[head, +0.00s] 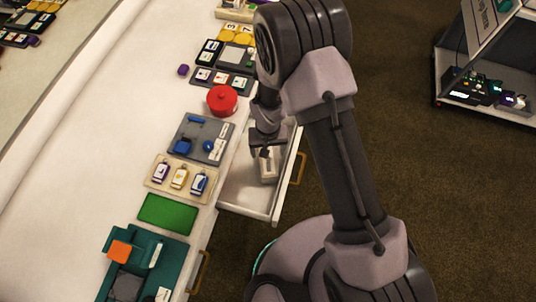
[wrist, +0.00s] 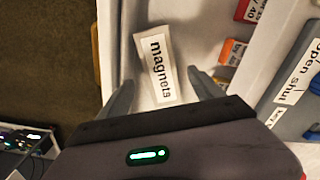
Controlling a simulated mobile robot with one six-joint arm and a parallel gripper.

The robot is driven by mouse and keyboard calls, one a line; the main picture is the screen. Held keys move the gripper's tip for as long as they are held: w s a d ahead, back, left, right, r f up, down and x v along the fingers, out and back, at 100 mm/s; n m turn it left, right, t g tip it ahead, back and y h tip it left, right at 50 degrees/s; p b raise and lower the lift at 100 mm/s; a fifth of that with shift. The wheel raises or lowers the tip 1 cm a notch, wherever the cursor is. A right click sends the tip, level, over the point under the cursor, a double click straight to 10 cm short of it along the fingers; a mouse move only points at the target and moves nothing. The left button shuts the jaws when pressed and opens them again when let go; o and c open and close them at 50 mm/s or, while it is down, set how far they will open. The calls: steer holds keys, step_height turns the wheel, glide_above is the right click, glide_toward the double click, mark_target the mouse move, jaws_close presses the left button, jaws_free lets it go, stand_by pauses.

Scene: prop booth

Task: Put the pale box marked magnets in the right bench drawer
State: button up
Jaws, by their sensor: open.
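The pale box marked magnets (wrist: 157,65) lies inside the open bench drawer (wrist: 206,40), its label showing in the wrist view. In the head view the box (head: 268,168) is at the back part of the drawer (head: 240,195), partly hidden by my gripper (head: 264,152). My gripper (wrist: 160,80) is open, with one finger on each side of the box. A gap shows between the box and the right finger; whether the left finger touches cannot be told.
A red round pot (head: 222,100), a grey tray (head: 190,150), a tray of small bottles (head: 155,190) and a green mat (head: 168,212) stand on the bench beside the drawer. A shelf unit (head: 490,110) is at the far right. The floor between is clear.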

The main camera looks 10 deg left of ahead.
step_height(320, 180, up, 2)
steer(key=shift+r, duration=0.2)
steer(key=w+d+r+m+t, duration=0.1)
steer(key=d+r, duration=0.3)
steer(key=r, duration=0.5)
steer(key=d+r+m+t+y, duration=0.1)
steer(key=d+r+m, duration=0.15)
steer(key=r, duration=0.65)
steer(key=w+d+r+m+t, duration=0.1)
steer(key=d+r, duration=0.3)
steer(key=r, duration=0.6)
steer(key=s+d+r+m+t, duration=0.1)
steer(key=s+d+r, duration=0.3)
steer(key=s, duration=0.3)
steer(key=s+d+r+m+t+y, duration=0.1)
steer(key=s+d+r+m, duration=0.1)
steer(key=s+d+r, duration=0.2)
steer(key=s+r, duration=0.3)
steer(key=shift+s+r+t, duration=0.15)
steer(key=shift+r+t, duration=0.1)
steer(key=shift+t, duration=0.15)
steer(key=shift+m, duration=0.25)
